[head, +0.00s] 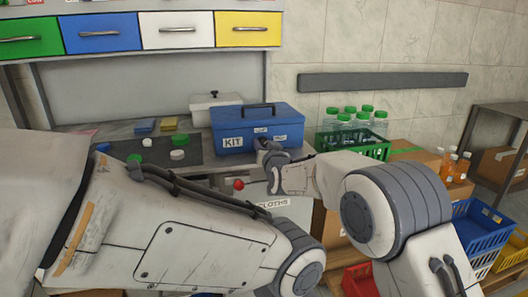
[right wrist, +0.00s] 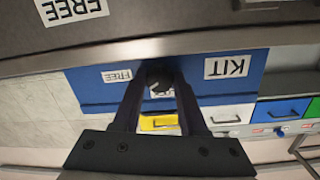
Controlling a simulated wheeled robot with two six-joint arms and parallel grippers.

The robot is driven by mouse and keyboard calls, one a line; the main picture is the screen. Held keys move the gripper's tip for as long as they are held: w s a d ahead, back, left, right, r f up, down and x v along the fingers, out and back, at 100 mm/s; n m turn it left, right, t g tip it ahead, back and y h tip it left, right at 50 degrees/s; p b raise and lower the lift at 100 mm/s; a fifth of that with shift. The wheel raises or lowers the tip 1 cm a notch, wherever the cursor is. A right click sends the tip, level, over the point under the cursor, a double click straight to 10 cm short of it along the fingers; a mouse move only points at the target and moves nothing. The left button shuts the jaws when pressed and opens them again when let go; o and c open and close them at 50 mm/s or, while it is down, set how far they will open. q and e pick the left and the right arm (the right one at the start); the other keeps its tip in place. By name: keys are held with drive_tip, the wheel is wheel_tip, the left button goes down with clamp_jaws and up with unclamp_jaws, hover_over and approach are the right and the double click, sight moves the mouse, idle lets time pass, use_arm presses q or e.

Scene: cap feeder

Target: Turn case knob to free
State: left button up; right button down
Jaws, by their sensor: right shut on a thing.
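The blue case (head: 262,119) marked KIT stands on the bench with its lid shut and a dark handle on top. In the right wrist view the case (right wrist: 100,93) appears upside down, with a KIT label and a FREE label on its front. My right gripper (head: 264,150) is at the lower front of the case. In the right wrist view its fingers (right wrist: 160,80) are shut on the dark case knob (right wrist: 158,87). The fingers partly cover the knob and a label beside it, so its setting cannot be read. My left gripper is out of view.
A green crate of bottles (head: 351,143) stands right of the case. Green and white caps (head: 177,155) lie on a dark mat to the left. A white lidded box (head: 204,106) is behind. A red ball-like knob (head: 238,184) shows below the bench edge.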

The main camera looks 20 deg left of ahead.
drive_tip(key=m+b, duration=0.3)
drive_tip(key=m, duration=0.1)
drive_tip(key=shift+d+f, duration=0.1)
drive_tip(key=shift+w+m+y+b, duration=0.1)
drive_tip(key=shift+m+y+b, duration=0.2)
drive_tip(key=shift+m+b, duration=0.65)
drive_tip(key=shift+m, duration=0.25)
drive_tip(key=shift+c, duration=2.2)
unclamp_jaws()
drive_tip(key=shift+g, duration=0.3)
drive_tip(key=v, duration=1)
drive_tip(key=shift+s, duration=0.25)
